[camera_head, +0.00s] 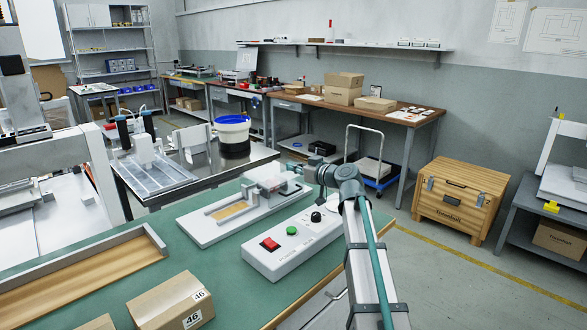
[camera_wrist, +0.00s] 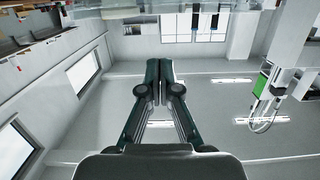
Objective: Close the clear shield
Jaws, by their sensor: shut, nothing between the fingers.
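The clear shield (camera_head: 268,175) shows in the head view as a pale see-through piece above the right part of the white fixture (camera_head: 205,235) on the green bench. Its exact angle is hard to tell. My gripper (camera_head: 291,188) is right at the shield, at its right side, partly seen through or behind it. I cannot tell whether they touch. In the wrist view my gripper (camera_wrist: 159,66) has its two dark green fingers together with nothing between them. The shield is not clearly recognisable there.
A white control box (camera_head: 292,243) with red, green and black controls stands in front of the fixture, near my arm. A cardboard box (camera_head: 170,302) and a wooden-floored tray (camera_head: 85,275) lie at the left front.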

